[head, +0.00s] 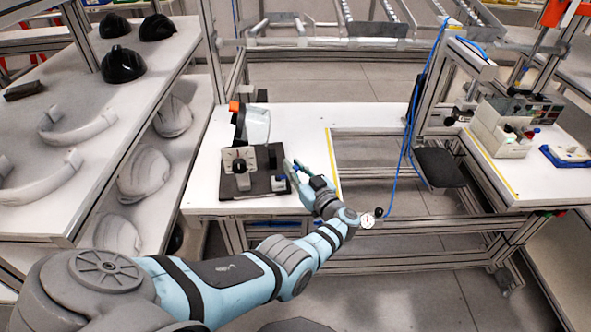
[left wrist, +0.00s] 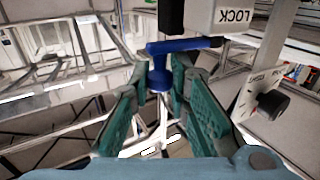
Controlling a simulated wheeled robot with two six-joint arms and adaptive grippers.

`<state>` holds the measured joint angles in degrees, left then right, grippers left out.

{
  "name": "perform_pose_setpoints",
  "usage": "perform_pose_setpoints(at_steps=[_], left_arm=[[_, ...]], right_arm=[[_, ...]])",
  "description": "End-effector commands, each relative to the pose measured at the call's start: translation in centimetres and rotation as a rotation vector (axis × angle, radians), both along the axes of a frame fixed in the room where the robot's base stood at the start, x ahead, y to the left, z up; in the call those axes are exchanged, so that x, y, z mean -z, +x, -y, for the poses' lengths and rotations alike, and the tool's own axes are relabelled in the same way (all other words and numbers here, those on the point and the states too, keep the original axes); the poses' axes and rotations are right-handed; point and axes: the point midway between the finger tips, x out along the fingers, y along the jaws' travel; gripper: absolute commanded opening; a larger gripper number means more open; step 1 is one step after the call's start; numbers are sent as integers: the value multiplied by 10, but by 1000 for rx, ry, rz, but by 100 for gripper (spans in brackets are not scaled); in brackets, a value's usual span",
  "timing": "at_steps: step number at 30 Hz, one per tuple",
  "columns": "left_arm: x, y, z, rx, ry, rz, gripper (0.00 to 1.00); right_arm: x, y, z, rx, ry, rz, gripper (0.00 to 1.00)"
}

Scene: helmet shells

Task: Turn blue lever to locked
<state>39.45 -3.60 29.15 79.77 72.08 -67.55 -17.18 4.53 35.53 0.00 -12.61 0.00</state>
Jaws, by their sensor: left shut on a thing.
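The blue lever (left wrist: 186,45) shows in the left wrist view as a bar with a round knob on its near end. It sits beside a pale block with a LOCK label (left wrist: 233,17), which reads upside down. My left gripper (left wrist: 162,78) is shut on the lever's knob, with one green finger on each side. In the head view my left gripper (head: 296,168) reaches the right side of a dark fixture plate (head: 232,189). The fingers largely hide the lever there. My right gripper is not in view.
A white dial panel with a black knob (head: 239,166) stands on the fixture plate, also seen in the left wrist view (left wrist: 272,104). A clear visor-like part (head: 257,126) is behind it. Black helmet shells (head: 123,65) sit on the left shelf.

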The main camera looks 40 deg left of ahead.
Motion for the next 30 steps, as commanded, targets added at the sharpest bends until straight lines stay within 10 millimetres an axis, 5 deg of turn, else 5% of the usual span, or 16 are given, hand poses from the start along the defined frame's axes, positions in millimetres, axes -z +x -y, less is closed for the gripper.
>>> perform_pose_setpoints(at_steps=[3, 4, 7, 17, 30], left_arm=[[0, 0, 0, -1, -1, 0, 0], [0, 0, 0, -1, -1, 0, 21], [0, 0, 0, 0, 0, 0, 36], [1, -1, 3, 2, 0, 1, 36], [0, -29, 69, 0, -1, 0, 36]], right_arm=[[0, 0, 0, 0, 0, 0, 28], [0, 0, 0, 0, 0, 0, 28], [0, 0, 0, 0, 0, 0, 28], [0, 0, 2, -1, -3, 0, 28], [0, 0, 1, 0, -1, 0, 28]])
